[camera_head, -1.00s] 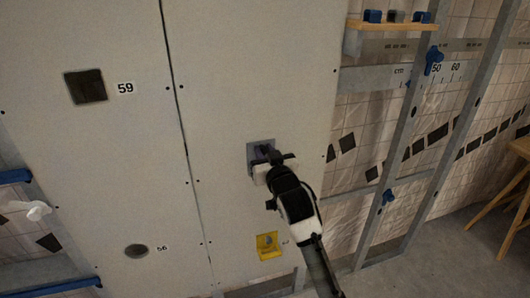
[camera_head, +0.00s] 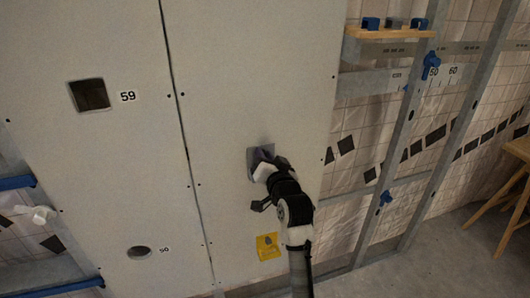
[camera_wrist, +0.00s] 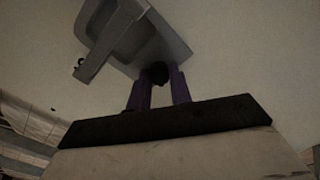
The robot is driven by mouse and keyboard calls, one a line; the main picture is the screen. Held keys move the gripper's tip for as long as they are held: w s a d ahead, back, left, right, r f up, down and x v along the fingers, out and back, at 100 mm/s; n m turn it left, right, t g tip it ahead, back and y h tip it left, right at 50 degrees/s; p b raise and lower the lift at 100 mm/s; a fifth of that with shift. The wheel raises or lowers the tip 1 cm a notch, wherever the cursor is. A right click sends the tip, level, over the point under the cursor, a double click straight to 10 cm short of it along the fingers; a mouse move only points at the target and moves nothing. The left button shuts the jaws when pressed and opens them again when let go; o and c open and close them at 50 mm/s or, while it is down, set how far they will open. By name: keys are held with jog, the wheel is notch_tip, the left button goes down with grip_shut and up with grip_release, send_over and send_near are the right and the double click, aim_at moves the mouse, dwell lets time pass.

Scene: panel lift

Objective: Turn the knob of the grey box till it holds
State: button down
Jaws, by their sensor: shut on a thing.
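The grey box (camera_head: 254,151) is fixed to the pale wall panel, right of the long seam. My gripper (camera_head: 264,156) reaches it from the lower right and covers part of it. In the wrist view the grey box (camera_wrist: 118,38) looks tilted, with a raised rim. The dark knob (camera_wrist: 156,72) shows between the purple fingers of my gripper (camera_wrist: 159,84), which are shut on it. The knob's exact angle is mostly hidden by the fingers and the dim light.
Holes lie to the left, one square (camera_head: 90,95) by label 59 and one oval (camera_head: 139,252). Metal studs (camera_head: 405,140) and a shelf with blue parts (camera_head: 390,32) stand to the right.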

jog(key=m+p, duration=0.5)
jog(key=m, duration=0.1)
jog(key=shift+r+m, duration=0.15)
jog(key=shift+m, duration=0.15)
jog(key=m+p, duration=0.2)
jog(key=m, duration=0.1)
jog(key=m+p, duration=0.1)
jog(key=p, duration=0.1)
jog(key=shift+d+f+m, duration=0.1)
jog(key=shift+f+m, duration=0.15)
jog(key=shift+m, duration=0.15)
jog(key=c, duration=1.3)
grip_release()
jog(key=shift+o, duration=0.2)
jog(key=b+v, duration=0.4)
jog(key=v, duration=0.9)
jog(key=shift+s+b, duration=0.3)
jog(key=shift+s, duration=0.05)
